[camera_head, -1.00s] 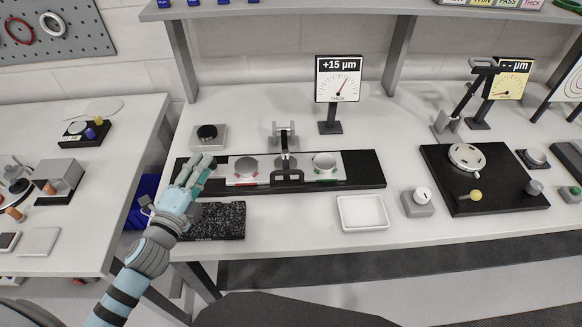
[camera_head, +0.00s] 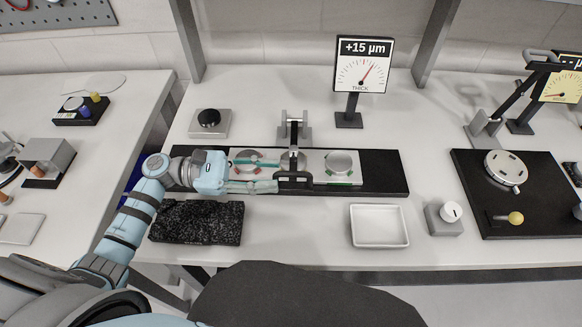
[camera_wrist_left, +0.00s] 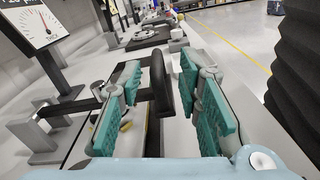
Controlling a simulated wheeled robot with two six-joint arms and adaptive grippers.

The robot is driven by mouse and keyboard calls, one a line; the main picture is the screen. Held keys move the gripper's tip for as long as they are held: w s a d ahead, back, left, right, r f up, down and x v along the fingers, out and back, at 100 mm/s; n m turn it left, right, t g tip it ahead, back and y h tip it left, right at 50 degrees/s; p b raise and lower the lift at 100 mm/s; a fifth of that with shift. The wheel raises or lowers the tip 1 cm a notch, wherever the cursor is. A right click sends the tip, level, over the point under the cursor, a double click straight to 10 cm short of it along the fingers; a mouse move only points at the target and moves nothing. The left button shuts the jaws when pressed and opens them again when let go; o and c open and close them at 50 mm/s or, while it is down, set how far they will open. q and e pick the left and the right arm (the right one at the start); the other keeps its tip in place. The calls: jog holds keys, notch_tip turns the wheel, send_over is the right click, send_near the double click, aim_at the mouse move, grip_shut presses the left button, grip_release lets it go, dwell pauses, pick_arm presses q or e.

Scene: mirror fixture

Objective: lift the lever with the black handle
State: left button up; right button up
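The lever (camera_head: 293,155) stands at the middle of a black base with a white slide plate. My left gripper (camera_head: 276,175) comes in from the left over the plate, with teal fingers spread and empty. Its fingertips are just left of the handle in the head view. In the left wrist view the black handle (camera_wrist_left: 160,85) shows in line with the gap between the open fingers (camera_wrist_left: 161,72). I cannot tell whether a finger touches it. My right gripper is not in view.
A gauge sign reading +15 µm (camera_head: 363,65) stands behind the base. A black granite block (camera_head: 197,222) lies in front at left, a white tray (camera_head: 379,241) in front at right. A second lever fixture (camera_head: 515,165) stands farther right.

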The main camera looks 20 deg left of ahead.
aim_at(288, 173)
pick_arm(q)
jog(key=x, duration=0.2)
jog(key=p+x, duration=0.1)
jog(key=x, duration=0.1)
jog(key=shift+w+d+f, duration=0.1)
jog(key=shift+w+d, duration=0.2)
jog(key=shift+w, duration=0.15)
jog(key=shift+d, duration=0.35)
grip_shut()
